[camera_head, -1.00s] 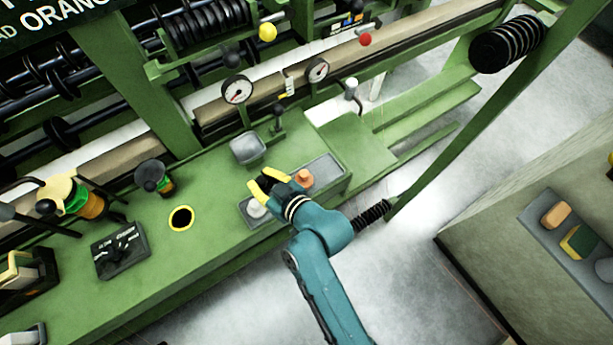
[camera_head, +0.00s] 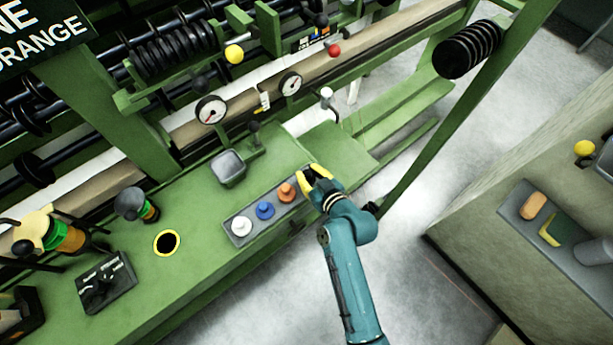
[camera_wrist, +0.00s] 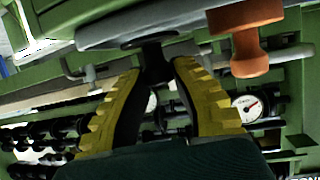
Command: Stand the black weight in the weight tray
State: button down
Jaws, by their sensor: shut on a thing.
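The grey weight tray (camera_head: 276,212) lies on the green bench in the head view. A white weight (camera_head: 241,226), a blue weight (camera_head: 264,210) and an orange weight (camera_head: 287,192) stand in it in a row. My gripper (camera_head: 315,178) is at the tray's right end, beside the orange weight. In the wrist view its yellow jaws are shut on the black weight (camera_wrist: 156,64), whose dark stem shows between the fingertips. The orange weight (camera_wrist: 246,40) is to its right there. My gripper hides the black weight in the head view; I cannot tell whether its base touches the tray.
A square grey cup (camera_head: 228,168) and two dials (camera_head: 211,110) stand behind the tray. A black-and-yellow ringed hole (camera_head: 167,243) and a black control box (camera_head: 105,283) are to the left. A green diagonal post (camera_head: 455,120) rises on the right.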

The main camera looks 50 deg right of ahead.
jog(key=shift+f, duration=0.5)
jog(key=c, duration=1)
grip_release()
